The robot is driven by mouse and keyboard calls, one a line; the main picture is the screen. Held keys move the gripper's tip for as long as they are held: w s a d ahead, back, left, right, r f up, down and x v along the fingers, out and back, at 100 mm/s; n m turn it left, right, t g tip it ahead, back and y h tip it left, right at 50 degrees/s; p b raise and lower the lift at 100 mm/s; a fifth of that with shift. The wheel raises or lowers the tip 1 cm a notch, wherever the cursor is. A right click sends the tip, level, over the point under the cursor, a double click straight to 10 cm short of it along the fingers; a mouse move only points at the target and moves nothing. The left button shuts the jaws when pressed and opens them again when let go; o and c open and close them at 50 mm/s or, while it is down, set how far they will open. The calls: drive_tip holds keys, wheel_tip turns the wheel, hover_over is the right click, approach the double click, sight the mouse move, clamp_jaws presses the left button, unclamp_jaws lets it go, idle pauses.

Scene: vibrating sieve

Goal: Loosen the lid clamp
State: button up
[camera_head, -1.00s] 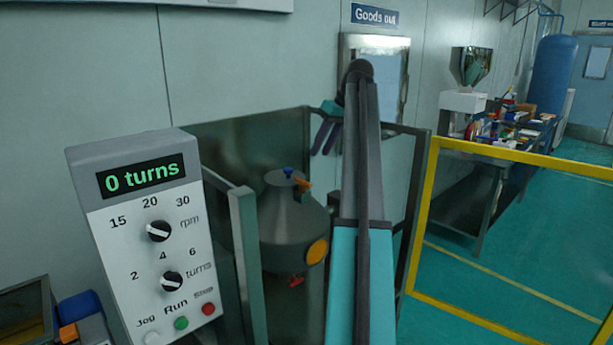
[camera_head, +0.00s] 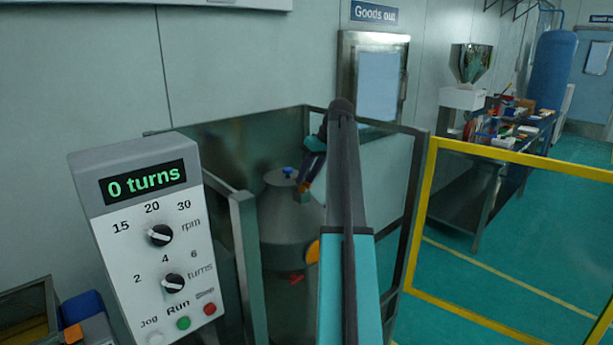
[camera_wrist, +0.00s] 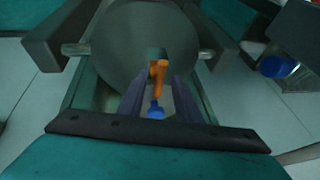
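The orange lid clamp (camera_wrist: 159,73) is a short lever on top of the grey conical vessel (camera_head: 280,215). In the head view only a small part of the clamp shows, beside my fingers. A blue knob (camera_head: 289,172) stands on the vessel top, and it also shows in the wrist view (camera_wrist: 156,111). My gripper (camera_head: 308,180) is at the clamp, reaching down from the upper right. In the wrist view my purple fingers (camera_wrist: 160,84) are apart, one on each side of the clamp, with gaps visible. Contact cannot be told.
A control box (camera_head: 150,240) reading "0 turns" stands left of the vessel. Metal guard panels (camera_head: 243,250) surround the vessel closely. A red handle (camera_head: 296,278) is low on the vessel. A yellow rail (camera_head: 520,157) is at right, with open green floor beyond it.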

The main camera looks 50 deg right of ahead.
clamp_jaws()
drive_tip(key=shift+a+m, duration=0.1)
drive_tip(key=shift+m, duration=0.2)
drive_tip(key=shift+s+a+m+h+p, duration=0.1)
drive_tip(key=shift+a+m+h+p, duration=0.15)
drive_tip(key=shift+m, duration=0.35)
drive_tip(key=shift+m+h+p, duration=0.1)
drive_tip(key=shift+m+h, duration=0.25)
drive_tip(key=shift+m, duration=0.25)
drive_tip(key=m, duration=0.1)
drive_tip(key=m+h+p, duration=0.1)
drive_tip(key=m, duration=0.1)
drive_tip(key=shift+a, duration=0.3)
drive_tip(key=m+h, duration=0.1)
drive_tip(key=m, duration=0.3)
drive_tip(key=m+h+p, duration=0.1)
drive_tip(key=m, duration=0.1)
drive_tip(key=shift+w+a+g+h, duration=0.3)
drive_tip(key=shift+w+a, duration=0.05)
drive_tip(key=shift+w, duration=0.05)
drive_tip(key=m, duration=0.2)
drive_tip(key=m+g+h, duration=0.1)
drive_tip(key=m, duration=0.3)
drive_tip(key=shift+w+a+g+h, duration=0.15)
drive_tip(key=shift+w+g+h, duration=0.15)
drive_tip(key=shift+w+g, duration=0.1)
